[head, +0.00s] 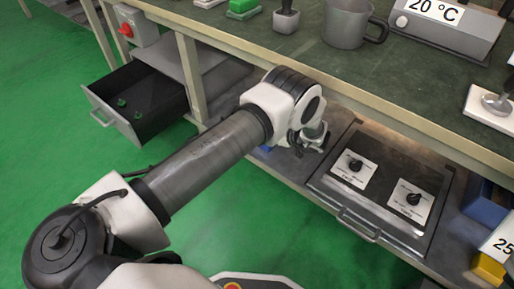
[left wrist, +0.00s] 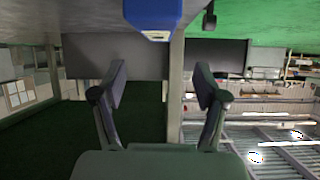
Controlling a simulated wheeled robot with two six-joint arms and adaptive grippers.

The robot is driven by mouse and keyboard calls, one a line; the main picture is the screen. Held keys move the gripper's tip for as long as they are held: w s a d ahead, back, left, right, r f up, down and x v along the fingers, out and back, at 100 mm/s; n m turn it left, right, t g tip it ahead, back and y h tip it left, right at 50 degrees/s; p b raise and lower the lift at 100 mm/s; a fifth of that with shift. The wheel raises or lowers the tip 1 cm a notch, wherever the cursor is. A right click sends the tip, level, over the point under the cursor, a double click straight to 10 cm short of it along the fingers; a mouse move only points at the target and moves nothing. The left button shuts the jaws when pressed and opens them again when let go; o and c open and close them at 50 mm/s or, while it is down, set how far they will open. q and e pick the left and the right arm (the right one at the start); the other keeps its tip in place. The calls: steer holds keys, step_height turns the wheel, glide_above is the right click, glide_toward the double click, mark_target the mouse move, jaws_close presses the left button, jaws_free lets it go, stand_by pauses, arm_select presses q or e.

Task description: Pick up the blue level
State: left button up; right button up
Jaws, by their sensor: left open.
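A blue object (left wrist: 153,14), likely the blue level, shows at the top edge of the left wrist view, with a white part at its near end. A small patch of blue (head: 265,148) shows under my left wrist on the lower shelf in the head view; the rest is hidden by my arm. My left gripper (head: 312,138) is low over that shelf, under the bench edge. In the left wrist view its two fingers (left wrist: 160,80) are spread apart with nothing between them. My right gripper is not in view.
A panel with two black knobs (head: 378,190) lies right of my gripper on the lower shelf. The workbench top (head: 260,35) overhangs from above. A grey open drawer (head: 140,100) is at left. A blue bin (head: 487,205) stands at far right.

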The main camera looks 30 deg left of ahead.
arm_select(q)
steer(key=shift+w+d+f+n, duration=0.15)
steer(key=shift+w+f+n, duration=0.15)
steer(key=shift+f, duration=0.4)
steer(key=shift+g, duration=0.3)
steer(key=b+x, duration=0.5)
steer(key=x, duration=0.2)
steer(key=shift+f, duration=0.15)
steer(key=shift+r, duration=0.25)
steer(key=shift+c, duration=0.7)
jaws_close()
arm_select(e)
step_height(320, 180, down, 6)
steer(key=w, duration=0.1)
